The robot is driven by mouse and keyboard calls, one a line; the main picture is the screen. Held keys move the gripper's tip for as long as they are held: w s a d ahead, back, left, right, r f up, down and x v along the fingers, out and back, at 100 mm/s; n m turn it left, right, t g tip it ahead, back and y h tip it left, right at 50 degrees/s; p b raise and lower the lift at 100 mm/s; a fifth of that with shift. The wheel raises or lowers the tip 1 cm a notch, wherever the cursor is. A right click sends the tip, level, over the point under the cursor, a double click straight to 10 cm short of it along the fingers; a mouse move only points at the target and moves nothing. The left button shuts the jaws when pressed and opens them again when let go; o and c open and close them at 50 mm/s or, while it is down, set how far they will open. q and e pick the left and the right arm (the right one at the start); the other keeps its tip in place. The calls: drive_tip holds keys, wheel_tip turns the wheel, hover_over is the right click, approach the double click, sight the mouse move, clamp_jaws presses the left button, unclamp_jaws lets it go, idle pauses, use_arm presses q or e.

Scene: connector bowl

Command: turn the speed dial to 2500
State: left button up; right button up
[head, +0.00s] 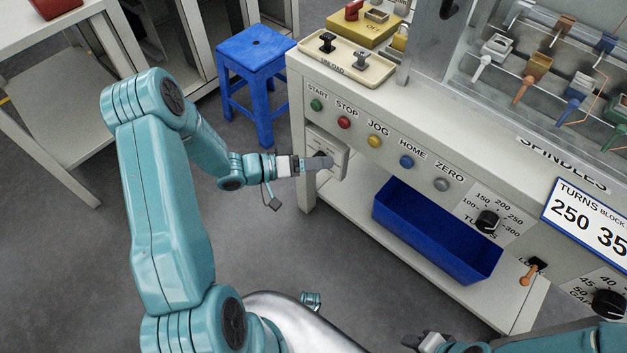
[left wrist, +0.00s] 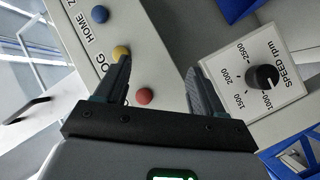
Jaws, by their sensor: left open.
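The speed dial (left wrist: 263,78) is a black round knob on a pale plate marked SPEED rpm, with 1000, 1500, 2000 and 2500. A small light mark on its lower side appears to face the 1000 end. My left gripper (left wrist: 158,66) is open and empty. In the left wrist view the knob lies right of both fingers, not between them. In the head view the left gripper (head: 318,163) is in front of the speed plate (head: 338,144) and hides most of the knob. My right gripper (head: 418,340) shows at the bottom edge, its jaw opening unclear.
Several buttons sit above the plate, including red (head: 344,122), yellow (head: 375,141) and blue (head: 406,161). A blue bin (head: 435,230) lies below, left of the TURNS dial (head: 487,221). A blue stool (head: 255,75) stands behind.

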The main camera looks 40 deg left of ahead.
use_arm(q)
drive_tip(key=s+a+f+n+t+y+b, duration=0.15)
drive_tip(key=s+a+f+y+b, duration=0.35)
drive_tip(key=a+f, duration=0.6)
drive_tip(key=w+d+f+b, duration=0.1)
drive_tip(key=w+d+b, duration=0.1)
drive_tip(key=w, duration=0.4)
drive_tip(key=w+d+f+h+b, duration=0.1)
drive_tip(key=w+d+b, duration=0.1)
drive_tip(key=w, duration=0.5)
drive_tip(key=shift+f+n+b, duration=0.35)
drive_tip(key=shift+n, duration=0.1)
use_arm(e)
wheel_tip(320, 180, down, 12)
drive_tip(key=shift+w+d+f, duration=0.25)
drive_tip(key=shift+w, duration=0.05)
use_arm(q)
drive_tip(key=c, duration=1.1)
